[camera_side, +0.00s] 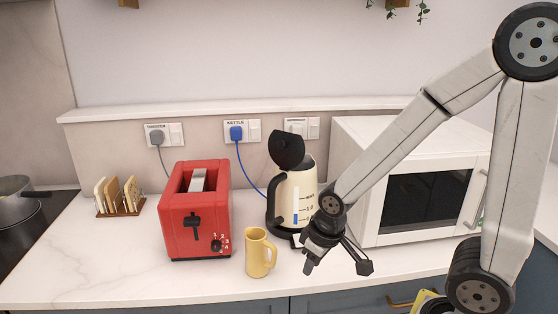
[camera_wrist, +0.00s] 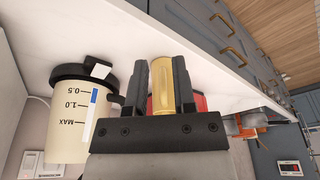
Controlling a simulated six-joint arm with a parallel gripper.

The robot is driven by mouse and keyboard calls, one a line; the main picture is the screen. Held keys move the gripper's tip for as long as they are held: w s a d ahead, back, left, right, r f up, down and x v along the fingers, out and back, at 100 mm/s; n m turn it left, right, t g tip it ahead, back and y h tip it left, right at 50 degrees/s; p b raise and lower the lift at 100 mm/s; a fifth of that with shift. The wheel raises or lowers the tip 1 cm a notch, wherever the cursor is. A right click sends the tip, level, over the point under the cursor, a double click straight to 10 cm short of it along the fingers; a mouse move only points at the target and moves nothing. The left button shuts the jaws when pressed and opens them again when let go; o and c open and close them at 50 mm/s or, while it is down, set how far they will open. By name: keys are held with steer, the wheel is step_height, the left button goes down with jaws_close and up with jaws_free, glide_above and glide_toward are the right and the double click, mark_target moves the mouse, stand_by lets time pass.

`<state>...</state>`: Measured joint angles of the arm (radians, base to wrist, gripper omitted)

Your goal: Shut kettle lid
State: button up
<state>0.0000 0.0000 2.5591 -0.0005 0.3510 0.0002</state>
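The cream kettle (camera_side: 296,196) stands on its black base against the back of the counter. Its black lid (camera_side: 286,148) is open, standing up above the body. The kettle body also shows at the left of the wrist view (camera_wrist: 66,130), turned upside down; the lid is not visible there. My gripper (camera_side: 337,264) is open and empty, in front of the kettle and to its right, low over the counter. In the wrist view its two fingers (camera_wrist: 159,66) are spread, with a yellow jug lined up between them but apart from them in the side view.
The yellow jug (camera_side: 260,252) stands at the counter's front, left of my gripper. A red toaster (camera_side: 196,220) is left of the kettle, a white microwave (camera_side: 370,190) right of it. A toast rack (camera_side: 120,199) is further left. A blue cord (camera_side: 248,170) runs behind the kettle.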

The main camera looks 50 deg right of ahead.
steer(key=shift+w+r, duration=0.15)
steer(key=shift+w, duration=0.05)
jaws_close()
steer(key=w+d+r+h, duration=0.1)
steer(key=w+d+r, duration=0.1)
steer(key=w+r, duration=0.3)
steer(key=w+d+r+t+h, duration=0.1)
steer(key=w+r, duration=0.4)
steer(key=r, duration=0.8)
steer(key=w+d+r+t+h, duration=0.1)
steer(key=w+d+r+h, duration=0.1)
steer(key=w+r, duration=0.3)
step_height(320, 180, up, 4)
steer(key=shift+d+h, duration=0.3)
steer(key=shift+h, duration=0.2)
